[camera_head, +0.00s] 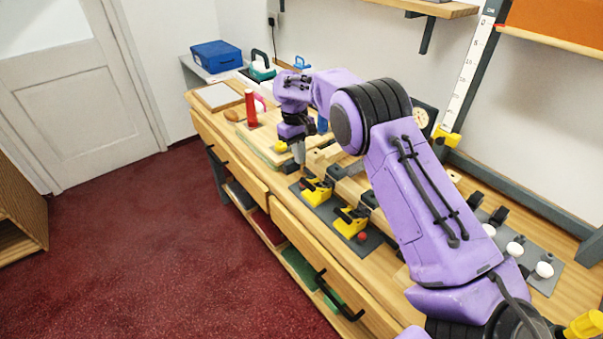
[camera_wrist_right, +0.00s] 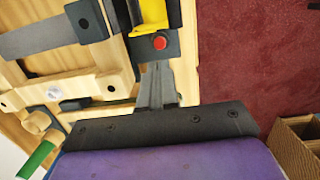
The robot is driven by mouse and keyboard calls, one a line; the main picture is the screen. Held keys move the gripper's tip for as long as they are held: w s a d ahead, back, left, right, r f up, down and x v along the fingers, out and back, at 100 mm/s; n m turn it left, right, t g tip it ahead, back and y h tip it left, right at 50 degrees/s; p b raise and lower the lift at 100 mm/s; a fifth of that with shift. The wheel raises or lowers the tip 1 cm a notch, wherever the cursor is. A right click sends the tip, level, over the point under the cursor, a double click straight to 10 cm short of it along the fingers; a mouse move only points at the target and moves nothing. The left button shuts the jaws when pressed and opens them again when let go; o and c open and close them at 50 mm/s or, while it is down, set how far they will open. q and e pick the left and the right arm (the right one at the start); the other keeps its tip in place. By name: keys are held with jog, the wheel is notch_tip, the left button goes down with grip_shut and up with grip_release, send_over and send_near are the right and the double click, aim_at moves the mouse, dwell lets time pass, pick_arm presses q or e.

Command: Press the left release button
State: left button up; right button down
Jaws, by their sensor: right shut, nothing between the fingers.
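Two yellow clamp devices stand on a dark plate on the wooden counter, the left one (camera_head: 317,192) and the right one (camera_head: 350,222). The right device's red button (camera_head: 362,237) shows at its front. The left device's button is not clear in the head view. My right gripper (camera_head: 299,160) is shut and empty, pointing down above the counter by the left device. In the right wrist view, a red button (camera_wrist_right: 159,42) on a dark block lies just beyond the closed fingertips (camera_wrist_right: 155,70), beside a yellow part (camera_wrist_right: 153,14). Contact cannot be told. My left gripper is out of view.
A red cylinder (camera_head: 250,108), a blue box (camera_head: 216,56) and a teal-handled item (camera_head: 261,68) stand toward the far end. White knobs (camera_head: 543,270) sit on a grey plate at the right. A white upright scale (camera_head: 467,75) rises behind. The red floor is clear.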

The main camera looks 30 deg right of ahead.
jog(key=f, duration=0.2)
jog(key=f+p, duration=0.1)
jog(key=f, duration=0.1)
jog(key=s+f+p, duration=0.1)
jog(key=f, duration=0.1)
jog(key=shift+d+f, duration=0.1)
jog(key=shift+f, duration=0.45)
